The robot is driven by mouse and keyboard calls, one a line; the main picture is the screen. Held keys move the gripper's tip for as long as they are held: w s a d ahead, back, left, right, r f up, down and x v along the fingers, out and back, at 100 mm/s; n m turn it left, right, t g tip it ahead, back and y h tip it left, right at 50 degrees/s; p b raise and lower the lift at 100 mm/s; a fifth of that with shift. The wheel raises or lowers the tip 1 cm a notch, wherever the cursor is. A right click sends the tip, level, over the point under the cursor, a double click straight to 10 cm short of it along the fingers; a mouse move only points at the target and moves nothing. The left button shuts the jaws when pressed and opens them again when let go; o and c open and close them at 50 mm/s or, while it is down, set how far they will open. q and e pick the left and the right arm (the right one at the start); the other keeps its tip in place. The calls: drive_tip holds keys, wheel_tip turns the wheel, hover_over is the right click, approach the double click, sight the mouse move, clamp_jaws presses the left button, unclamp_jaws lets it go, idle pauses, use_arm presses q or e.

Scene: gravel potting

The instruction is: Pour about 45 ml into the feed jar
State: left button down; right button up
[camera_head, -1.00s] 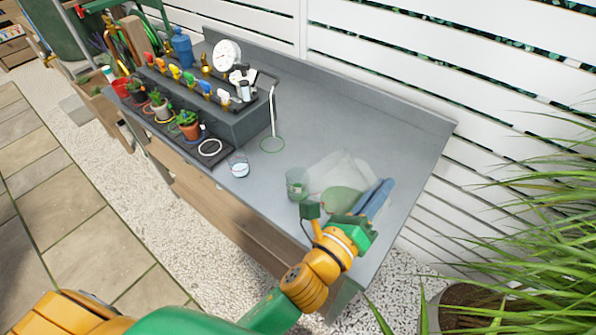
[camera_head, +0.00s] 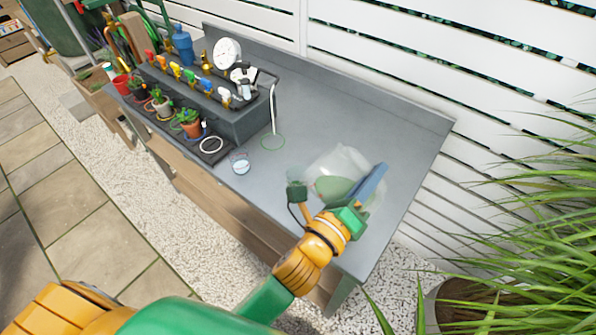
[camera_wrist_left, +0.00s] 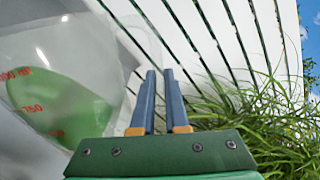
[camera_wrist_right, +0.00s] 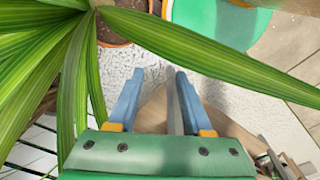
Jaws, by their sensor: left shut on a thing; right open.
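A large clear jug (camera_head: 343,162) with green liquid is above the right part of the bench. The left wrist view shows the jug (camera_wrist_left: 60,85) with red volume marks and the green liquid slanting across it. My left gripper (camera_head: 378,180) is shut on the jug at its right side; the grip point itself is hard to see. A small clear jar (camera_head: 240,164) with pale contents stands farther left. I cannot tell which is the feed jar. My right gripper (camera_wrist_right: 155,72) is open and empty.
Grass-like leaves (camera_head: 540,220) crowd the right; leaves (camera_wrist_right: 200,50) also cross above my right gripper.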

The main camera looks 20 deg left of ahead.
sight(376, 201)
use_arm(q)
drive_tip(key=shift+w+a+r+n+p, duration=0.15)
drive_tip(key=shift+a+r+n+p, duration=0.15)
drive_tip(key=shift+a+r+n, duration=0.2)
drive_tip(key=shift+w+a+r+n+p, duration=0.15)
drive_tip(key=shift+a+r+n+p, duration=0.1)
drive_tip(key=shift+r+n, duration=0.25)
idle(2.4)
drive_tip(key=d+f+m+b, duration=0.1)
drive_tip(key=f+m+b, duration=0.1)
drive_tip(key=f, duration=0.1)
drive_tip(key=s+d+f+m+b, duration=0.1)
drive_tip(key=f, duration=0.1)
drive_tip(key=shift+d+b, duration=0.3)
drive_tip(key=shift+b, duration=0.05)
drive_tip(key=shift+d+r+m+p, duration=0.15)
drive_tip(key=shift+m+p, duration=0.15)
drive_tip(key=shift+s+d+f+m, duration=0.1)
drive_tip(key=shift+d+f+m, duration=0.1)
drive_tip(key=shift+f+m, duration=0.2)
drive_tip(key=shift+f, duration=0.1)
idle(0.5)
